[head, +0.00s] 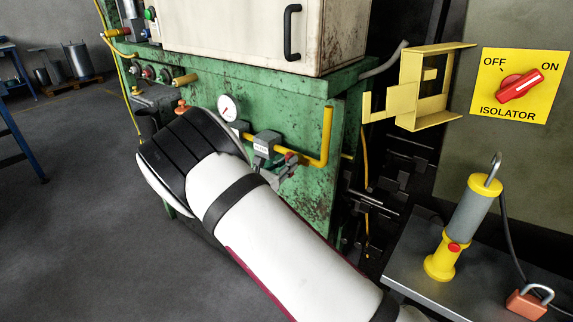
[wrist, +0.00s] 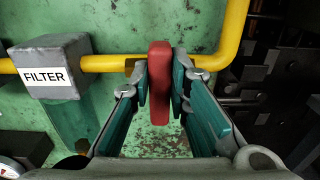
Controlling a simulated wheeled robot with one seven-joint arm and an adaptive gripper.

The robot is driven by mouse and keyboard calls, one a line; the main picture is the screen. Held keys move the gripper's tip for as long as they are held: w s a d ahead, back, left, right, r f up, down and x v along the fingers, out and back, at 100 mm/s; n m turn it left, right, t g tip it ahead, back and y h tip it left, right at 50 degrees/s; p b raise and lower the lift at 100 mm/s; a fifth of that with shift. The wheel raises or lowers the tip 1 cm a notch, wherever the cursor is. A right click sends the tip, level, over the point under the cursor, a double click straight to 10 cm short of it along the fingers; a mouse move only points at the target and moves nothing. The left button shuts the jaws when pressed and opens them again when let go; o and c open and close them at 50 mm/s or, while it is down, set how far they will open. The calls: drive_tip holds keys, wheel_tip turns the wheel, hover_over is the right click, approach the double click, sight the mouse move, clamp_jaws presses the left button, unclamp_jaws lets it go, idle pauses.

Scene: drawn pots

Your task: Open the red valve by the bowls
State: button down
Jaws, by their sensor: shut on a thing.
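The red valve handle (wrist: 160,85) sits on the yellow pipe (wrist: 105,63), just right of a grey block marked FILTER (wrist: 55,65). In the wrist view the handle lies across the pipe, upright in the picture. My gripper (wrist: 162,85) is shut on it, one finger on each side. A greenish see-through bowl (wrist: 85,125) hangs under the filter block. In the head view my gripper (head: 282,172) is small at the pipe, and only a bit of the red handle (head: 291,158) shows. My arm hides part of the area below the gauge.
A pressure gauge (head: 229,108) is left of the filter. A yellow bracket (head: 425,90) juts out at right. The isolator switch (head: 519,86) points towards ON. A grey bench (head: 400,250) at lower right holds a yellow-grey lamp (head: 465,225) and a red padlock (head: 529,302).

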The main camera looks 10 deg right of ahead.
drive_tip(key=shift+m, duration=0.3)
drive_tip(key=shift+s+d+f+m+b, duration=0.15)
drive_tip(key=shift+f+m, duration=0.1)
drive_tip(key=shift+m, duration=2.6)
drive_tip(key=shift+s+d+f+m+b, duration=0.2)
drive_tip(key=shift+f+m, duration=0.1)
drive_tip(key=shift+m, duration=2.6)
drive_tip(key=shift+s+d+f+m+b, duration=0.15)
drive_tip(key=shift+f+m, duration=0.1)
drive_tip(key=shift+m, duration=2.6)
drive_tip(key=c, duration=1.5)
unclamp_jaws()
drive_tip(key=shift+a, duration=0.1)
drive_tip(key=v, duration=1.2)
drive_tip(key=shift+r, duration=0.1)
